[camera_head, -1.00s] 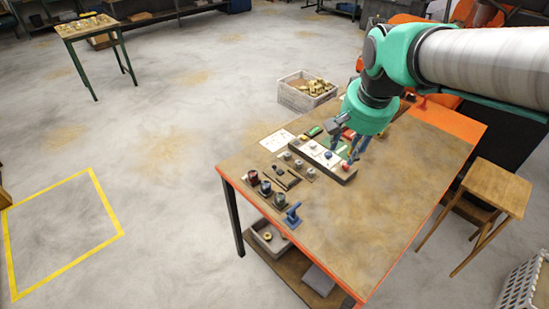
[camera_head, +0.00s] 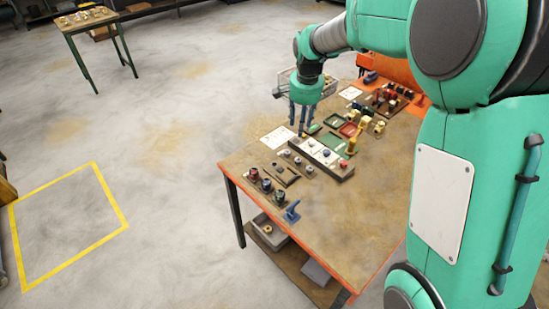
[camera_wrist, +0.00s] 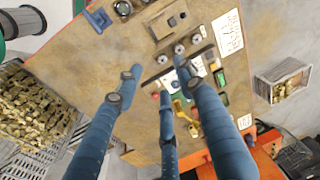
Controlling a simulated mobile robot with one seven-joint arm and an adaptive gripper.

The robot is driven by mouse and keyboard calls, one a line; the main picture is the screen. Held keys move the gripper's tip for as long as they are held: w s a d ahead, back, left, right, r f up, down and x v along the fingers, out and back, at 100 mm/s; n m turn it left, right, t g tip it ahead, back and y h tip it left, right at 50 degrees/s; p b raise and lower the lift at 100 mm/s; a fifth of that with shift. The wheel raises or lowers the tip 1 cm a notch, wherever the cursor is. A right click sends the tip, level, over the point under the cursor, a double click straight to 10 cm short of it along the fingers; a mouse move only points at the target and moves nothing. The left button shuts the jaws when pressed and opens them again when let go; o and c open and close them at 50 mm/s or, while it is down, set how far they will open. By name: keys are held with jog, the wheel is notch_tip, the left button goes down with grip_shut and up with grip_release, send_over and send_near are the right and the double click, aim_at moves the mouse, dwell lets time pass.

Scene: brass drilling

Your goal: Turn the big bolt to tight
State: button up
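A long grey-edged block with a white top (camera_head: 322,153) lies on the workbench. It carries a few small fittings, one of them blue (camera_head: 326,153). My gripper (camera_head: 301,132) points down near the block's far left end, seemingly above the bench. Its blue fingers are spread with nothing between them; they also show in the wrist view (camera_wrist: 145,60), hiding part of the block.
Dark cylindrical pots (camera_head: 265,186) and a blue clamp-like tool (camera_head: 291,212) stand near the bench's left front edge. A crate (camera_wrist: 282,82) of brass parts stands off the bench. The front bench top is clear.

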jog(key=w+a+f+m+g+p, duration=0.1)
jog(key=w+a+f+p, duration=0.1)
jog(key=w+a+f, duration=0.45)
jog(key=m+p, duration=0.2)
send_over(274, 164)
notch_tip(274, 164, down, 9)
jog(key=shift+w+d+f+g, duration=0.1)
jog(key=shift+w+f+g, duration=0.05)
jog(key=shift+w+g, duration=0.15)
jog(key=shift+f, duration=0.1)
notch_tip(274, 164, down, 14)
jog(key=shift+r, duration=0.2)
grip_shut()
